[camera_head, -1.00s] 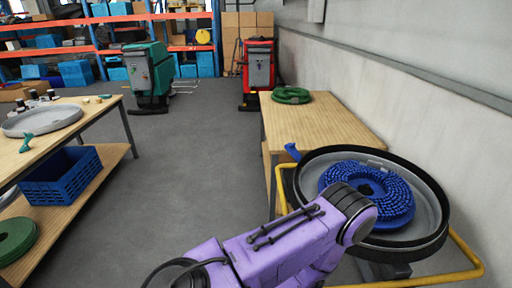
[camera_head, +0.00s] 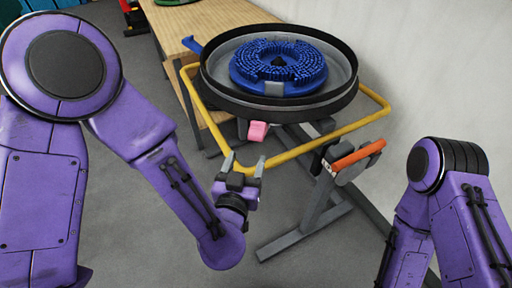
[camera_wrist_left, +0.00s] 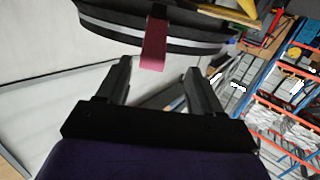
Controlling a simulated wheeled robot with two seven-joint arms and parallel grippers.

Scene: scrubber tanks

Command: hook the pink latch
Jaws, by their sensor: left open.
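The pink latch (camera_head: 258,131) hangs below the near rim of the round black-and-grey tank (camera_head: 300,106). In the left wrist view the latch (camera_wrist_left: 154,42) hangs down from the tank's edge, just beyond and between the fingertips. My left gripper (camera_head: 240,174) is open and empty, below and slightly left of the latch, with a gap between them. It also shows in the left wrist view (camera_wrist_left: 160,75). My right arm is at the right of the head view, but its gripper is not visible.
A blue brush disc (camera_head: 278,68) sits in the tank. A blue lever (camera_head: 192,44) sticks out at the tank's left. A yellow tube frame (camera_head: 330,135) runs around the stand, close to my left gripper. An orange handle (camera_head: 358,154) is at right. A wooden table (camera_head: 222,17) stands behind.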

